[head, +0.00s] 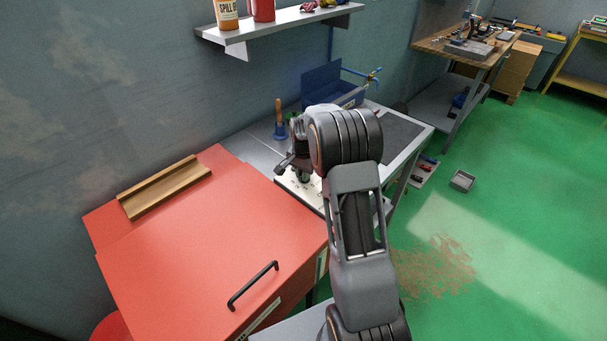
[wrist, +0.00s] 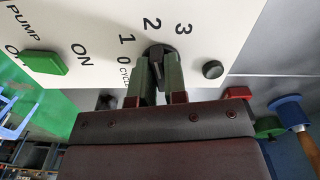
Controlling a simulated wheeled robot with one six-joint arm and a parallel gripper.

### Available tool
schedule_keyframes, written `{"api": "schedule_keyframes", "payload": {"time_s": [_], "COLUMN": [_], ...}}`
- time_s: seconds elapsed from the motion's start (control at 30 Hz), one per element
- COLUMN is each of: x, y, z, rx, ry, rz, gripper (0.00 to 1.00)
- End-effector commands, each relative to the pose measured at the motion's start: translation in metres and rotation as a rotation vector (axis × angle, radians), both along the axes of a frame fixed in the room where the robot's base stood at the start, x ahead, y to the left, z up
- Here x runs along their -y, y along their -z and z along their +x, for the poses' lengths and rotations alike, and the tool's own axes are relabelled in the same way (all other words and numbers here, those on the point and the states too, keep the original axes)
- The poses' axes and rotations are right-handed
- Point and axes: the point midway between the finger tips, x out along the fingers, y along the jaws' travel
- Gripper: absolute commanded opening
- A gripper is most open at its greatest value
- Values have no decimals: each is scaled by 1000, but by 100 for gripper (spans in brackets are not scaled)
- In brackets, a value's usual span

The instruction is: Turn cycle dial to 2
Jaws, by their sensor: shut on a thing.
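The cycle dial (wrist: 160,52) is a small black knob on a white panel (wrist: 215,25), with 0, 1, 2 and 3 printed around it. My gripper (wrist: 160,72) has its two green fingers shut on the dial, one on each side. The fingers hide part of the dial, and I cannot tell clearly which number it points to.
A green pump switch (wrist: 45,62) and a round black knob (wrist: 212,70) flank the dial. A blue bell with a wooden handle (head: 280,128) and a blue box (head: 335,85) stand behind.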

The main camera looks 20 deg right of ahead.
Motion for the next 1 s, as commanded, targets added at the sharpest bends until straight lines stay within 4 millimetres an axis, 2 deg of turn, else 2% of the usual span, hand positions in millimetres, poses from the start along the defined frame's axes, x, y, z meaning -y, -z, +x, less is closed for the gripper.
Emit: {"api": "schedule_keyframes", "payload": {"time_s": [0.37,0.4,0.63,0.87,1.0], "x": [1,1,0,0,0], "y": [-1,-1,-1,-1,-9], "z": [1,1,0,0,1], "rx": [4,4,2,1,3], "ry": [1,1,1,1,1], "rz": [-2,-2,-1,0,-1], "gripper": [0,17,38,38,38]}}
